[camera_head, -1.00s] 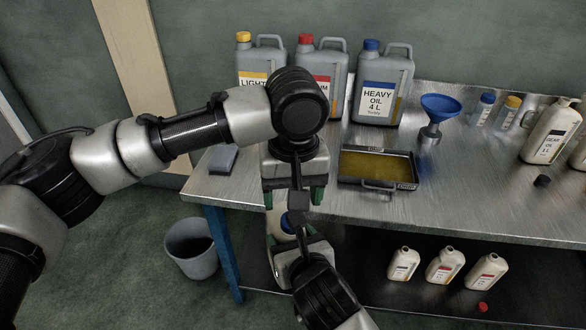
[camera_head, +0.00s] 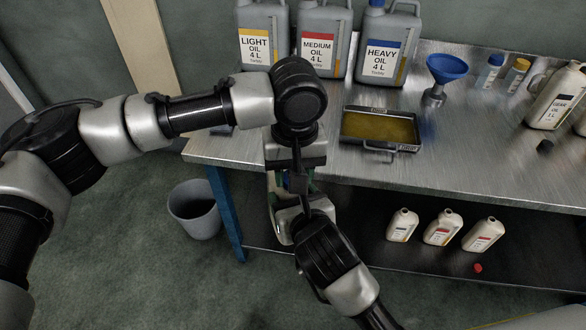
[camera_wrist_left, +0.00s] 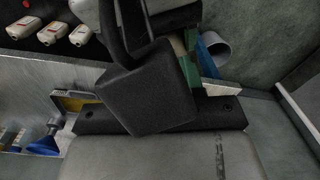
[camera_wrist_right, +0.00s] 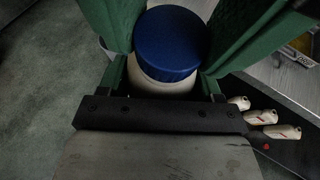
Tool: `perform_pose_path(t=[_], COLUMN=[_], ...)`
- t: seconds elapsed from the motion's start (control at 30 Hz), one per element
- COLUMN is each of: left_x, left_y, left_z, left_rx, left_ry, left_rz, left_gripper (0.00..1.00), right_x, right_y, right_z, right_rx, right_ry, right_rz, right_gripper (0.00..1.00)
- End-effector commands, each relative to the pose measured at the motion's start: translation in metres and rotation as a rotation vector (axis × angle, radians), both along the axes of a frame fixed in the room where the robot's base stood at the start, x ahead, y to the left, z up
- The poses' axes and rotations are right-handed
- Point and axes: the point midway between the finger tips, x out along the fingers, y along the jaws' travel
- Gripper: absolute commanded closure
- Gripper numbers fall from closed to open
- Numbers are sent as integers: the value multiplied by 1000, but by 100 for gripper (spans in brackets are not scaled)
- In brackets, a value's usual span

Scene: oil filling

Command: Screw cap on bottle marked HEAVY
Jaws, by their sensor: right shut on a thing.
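A white bottle (camera_wrist_right: 160,80) with a blue cap (camera_wrist_right: 171,45) on its top shows in the right wrist view, between green fingers. My right gripper (camera_head: 285,198) is shut on this bottle in front of the table's left part. Its label is hidden, so I cannot read HEAVY on it. I cannot tell how tightly the cap sits. My left gripper (camera_head: 294,172) points down just above the right gripper in the head view. Its fingers are mostly hidden, and in the left wrist view a dark block covers the area between them.
Three small bottles (camera_head: 442,229) stand on the lower shelf, with a red cap (camera_head: 477,268) nearby. On the table are an oil tray (camera_head: 381,157), a blue funnel (camera_head: 446,68), large canisters (camera_head: 385,60) and a black cap (camera_head: 545,146). A bin (camera_head: 194,213) stands on the floor.

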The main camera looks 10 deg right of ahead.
Motion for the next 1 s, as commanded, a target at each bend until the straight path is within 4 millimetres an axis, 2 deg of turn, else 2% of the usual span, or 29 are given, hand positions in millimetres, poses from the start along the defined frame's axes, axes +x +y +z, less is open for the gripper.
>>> perform_pose_path(t=[0.03, 0.13, 0.37, 0.7, 0.8, 1.0], left_x=[0, 0, 0, -1, -1, 0], left_y=[0, 0, -1, -3, -3, -3], left_z=[0, 0, 0, 0, 0, 0], left_rx=[0, 0, 1, 43, 50, 53], left_ry=[0, 0, 1, 14, 16, 16], left_rz=[0, 0, -27, -501, -571, -585], left_gripper=[78, 91, 92, 92, 92, 92], right_x=[0, 0, 0, 0, 0, 0], right_y=[0, 0, 0, 0, 0, 0], right_z=[2, 2, 2, 2, 2, 2], right_rx=[2, 2, 2, 2, 2, 2], right_ry=[-6, -6, -6, -6, -6, -6], right_rz=[1, 1, 1, 1, 1, 1], right_gripper=[100, 100, 100, 100, 100, 100])
